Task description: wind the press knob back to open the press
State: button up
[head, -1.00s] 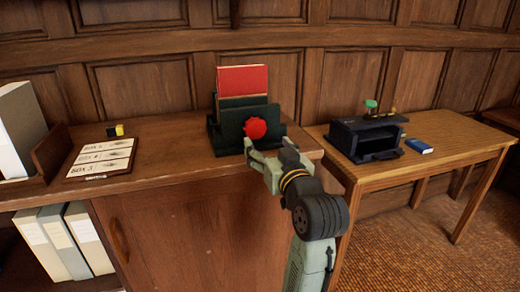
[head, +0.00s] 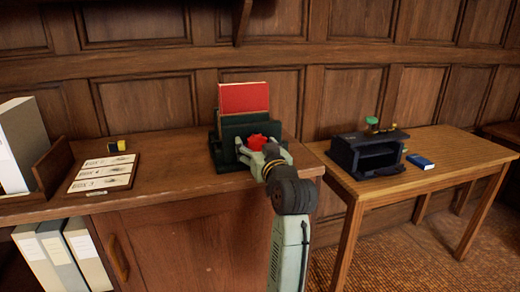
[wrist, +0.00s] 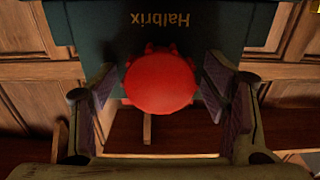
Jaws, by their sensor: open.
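The press (head: 220,148) is a dark green stand on the wooden cabinet top, with red boards (head: 243,98) standing upright in it. Its red scalloped knob (head: 257,142) faces me on the front plate. In the wrist view the knob (wrist: 161,84) sits between my fingers, below the lettering "Halbrix" on the plate (wrist: 165,28), which appears upside down. My gripper (wrist: 160,110) is open, with one finger on each side of the knob and a visible gap on both sides. In the head view my gripper (head: 256,157) partly hides the knob.
A label board (head: 103,173) and a small yellow-black object (head: 117,146) lie left on the cabinet top. A lower table (head: 450,152) to the right holds a black box (head: 366,152) and a blue book (head: 420,160). The cabinet top between label board and press is clear.

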jog(key=shift+w, duration=0.15)
jog(key=m+p, duration=0.2)
jog(key=p, duration=0.1)
jog(key=shift+a+r+m, duration=0.1)
jog(key=shift+r+m, duration=0.25)
jog(key=shift+m, duration=0.05)
jog(key=m+p, duration=0.3)
jog(key=shift+m, duration=0.4)
jog(key=m+p, duration=0.3)
jog(key=shift+m, duration=0.3)
jog(key=m+p, duration=0.3)
jog(key=shift+m, duration=0.3)
jog(key=shift+f+m+b, duration=0.35)
jog(key=shift+m+b, duration=0.05)
jog(key=shift+m, duration=0.4)
jog(key=m, duration=0.2)
jog(key=shift+m, duration=0.3)
jog(key=shift+c, duration=0.5)
